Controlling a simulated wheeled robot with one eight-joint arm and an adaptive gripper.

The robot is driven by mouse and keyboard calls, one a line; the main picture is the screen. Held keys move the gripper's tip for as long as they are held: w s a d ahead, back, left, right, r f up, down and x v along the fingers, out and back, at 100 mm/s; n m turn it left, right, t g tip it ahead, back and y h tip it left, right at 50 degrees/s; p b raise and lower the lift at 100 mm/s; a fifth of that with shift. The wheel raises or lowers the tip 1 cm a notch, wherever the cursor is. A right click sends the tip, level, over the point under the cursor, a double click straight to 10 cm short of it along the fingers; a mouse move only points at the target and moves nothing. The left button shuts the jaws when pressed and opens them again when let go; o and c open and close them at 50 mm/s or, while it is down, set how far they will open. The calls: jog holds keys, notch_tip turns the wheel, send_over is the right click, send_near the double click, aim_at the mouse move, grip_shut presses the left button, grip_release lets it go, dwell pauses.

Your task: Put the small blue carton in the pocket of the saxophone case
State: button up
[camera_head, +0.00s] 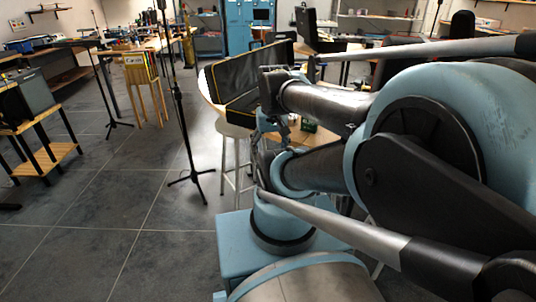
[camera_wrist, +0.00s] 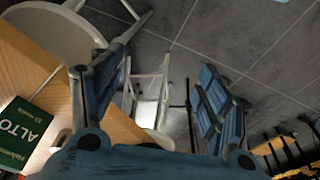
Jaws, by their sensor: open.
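The saxophone case (camera_head: 233,78) stands open in the head view, black with yellow edging, its lid raised. It rests near the edge of a wooden table, partly behind my arm. I cannot make out its pocket. I cannot pick out the small blue carton in either view. My gripper (camera_wrist: 172,62) is open in the wrist view, with its two blue-grey fingers wide apart. The left finger overlaps the view of the wooden table top.
A green box marked ALTO (camera_wrist: 22,132) lies on the wooden table (camera_wrist: 105,118). A pale round stool (camera_wrist: 55,28) stands beside the table. In the head view, a black stand (camera_head: 180,120) rises left of the case, and a yellow box (camera_head: 137,68) sits on a wooden stool.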

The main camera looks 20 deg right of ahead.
jog(key=shift+o, duration=0.5)
jog(key=shift+s+a+f+n, duration=0.4)
jog(key=shift+s+f, duration=0.1)
jog(key=shift+f, duration=0.2)
jog(key=w+d+r+m+g, duration=0.1)
jog(key=w+d+r+m, duration=1)
jog(key=w+d+r, duration=0.4)
jog(key=w+d+r+m, duration=0.4)
jog(key=w+d, duration=0.1)
jog(key=d, duration=0.5)
jog(key=w+d+m+g, duration=0.15)
jog(key=d+m, duration=0.45)
jog(key=d, duration=0.9)
notch_tip(320, 180, down, 11)
jog(key=shift+w+d+r, duration=0.1)
jog(key=shift+w, duration=0.05)
jog(key=shift+d+f, duration=0.15)
jog(key=shift+f, duration=2.5)
jog(key=c, duration=1.2)
jog(key=shift+r, duration=0.15)
jog(key=shift+c, duration=0.2)
